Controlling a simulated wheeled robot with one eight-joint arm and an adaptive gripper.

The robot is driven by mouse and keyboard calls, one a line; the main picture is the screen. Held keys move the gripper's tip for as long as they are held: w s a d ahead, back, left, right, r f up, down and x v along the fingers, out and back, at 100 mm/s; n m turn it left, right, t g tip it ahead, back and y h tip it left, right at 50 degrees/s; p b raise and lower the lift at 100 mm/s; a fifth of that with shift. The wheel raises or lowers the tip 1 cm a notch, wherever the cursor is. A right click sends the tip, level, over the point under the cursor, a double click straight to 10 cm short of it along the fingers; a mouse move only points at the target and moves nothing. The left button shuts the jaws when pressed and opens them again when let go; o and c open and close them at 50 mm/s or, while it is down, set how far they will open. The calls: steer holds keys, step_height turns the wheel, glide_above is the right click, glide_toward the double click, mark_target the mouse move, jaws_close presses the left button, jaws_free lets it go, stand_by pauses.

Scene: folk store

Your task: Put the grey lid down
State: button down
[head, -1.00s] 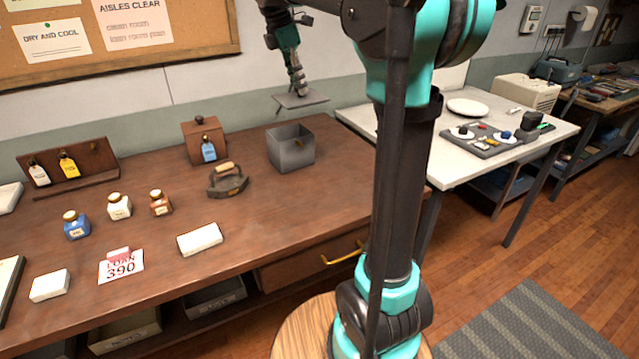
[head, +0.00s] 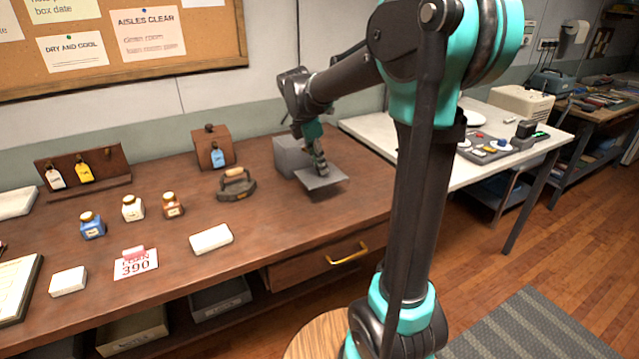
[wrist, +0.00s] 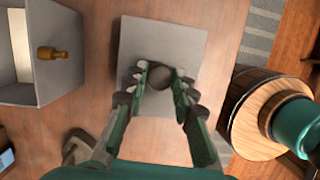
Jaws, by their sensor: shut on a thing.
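The grey lid (head: 323,182) is a flat square plate with a dark round knob (wrist: 160,76) at its middle. My gripper (head: 321,168) is shut on the knob from above; in the wrist view its fingers (wrist: 160,82) stand on both sides of it. The lid is about level, at the right part of the brown counter, in front of the grey box. A dark shadow shows under it; I cannot tell whether it touches the counter. The open grey box (head: 288,156) stands behind it, partly hidden by my arm; in the wrist view it (wrist: 75,65) lies left, apart from the lid.
A dark iron (head: 236,186) stands left of the lid. The brown counter (head: 290,222) is bare in front of the lid. A white table (head: 450,175) adjoins at the right.

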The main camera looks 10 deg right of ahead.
mark_target(317, 175)
steer(key=shift+f, duration=3.45)
steer(key=c, duration=1.2)
jaws_free()
steer(key=shift+f, duration=0.1)
steer(key=v, duration=1.2)
steer(key=shift+a, duration=0.1)
